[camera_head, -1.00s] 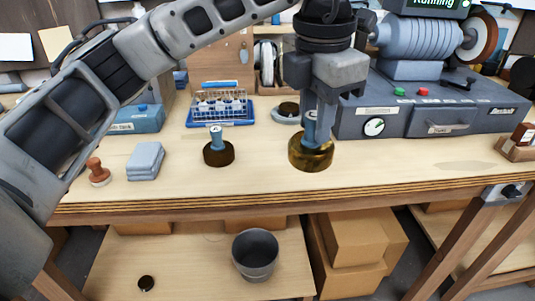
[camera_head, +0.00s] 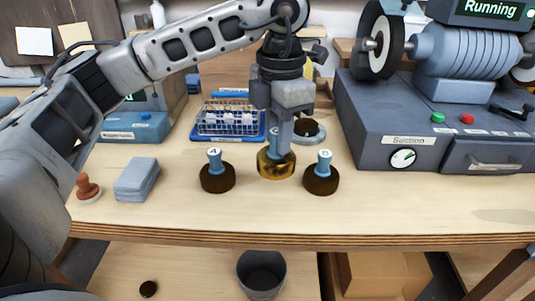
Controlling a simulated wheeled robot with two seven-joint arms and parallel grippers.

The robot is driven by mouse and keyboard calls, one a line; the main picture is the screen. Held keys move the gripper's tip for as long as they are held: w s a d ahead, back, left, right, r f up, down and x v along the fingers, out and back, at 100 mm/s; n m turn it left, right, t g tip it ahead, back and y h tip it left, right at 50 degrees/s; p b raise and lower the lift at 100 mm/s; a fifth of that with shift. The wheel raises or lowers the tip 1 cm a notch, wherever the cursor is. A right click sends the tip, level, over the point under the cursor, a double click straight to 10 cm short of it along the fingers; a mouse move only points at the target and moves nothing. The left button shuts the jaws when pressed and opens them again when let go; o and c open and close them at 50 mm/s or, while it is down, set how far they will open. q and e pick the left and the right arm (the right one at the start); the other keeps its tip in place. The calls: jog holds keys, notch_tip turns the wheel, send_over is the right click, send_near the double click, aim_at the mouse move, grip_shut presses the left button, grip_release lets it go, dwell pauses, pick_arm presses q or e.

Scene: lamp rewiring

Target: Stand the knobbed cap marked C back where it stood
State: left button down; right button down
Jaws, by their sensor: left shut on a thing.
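My left gripper (camera_head: 285,142) points down and is shut on the blue knob of a cap with a shiny gold-brown base (camera_head: 276,166). My right gripper is not in view.
Behind are a blue rack (camera_head: 229,119) and a grey dish (camera_head: 310,132) with a dark piece. The grey Suction machine (camera_head: 400,130) stands right. A grey-blue stack (camera_head: 137,179) and a brown stamp (camera_head: 87,187) are left. The table front (camera_head: 400,212) is clear.

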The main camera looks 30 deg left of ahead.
aim_at(268, 149)
pick_arm(q)
jog(key=shift+a+f, duration=0.9)
jog(key=shift+f, duration=0.15)
jog(key=f, duration=0.3)
jog(key=shift+a+f, duration=0.1)
jog(key=shift+a, duration=0.15)
jog(key=shift+f, duration=0.2)
jog(key=shift+f, duration=0.2)
jog(key=c, duration=1.2)
grip_release()
jog(key=shift+r, duration=0.15)
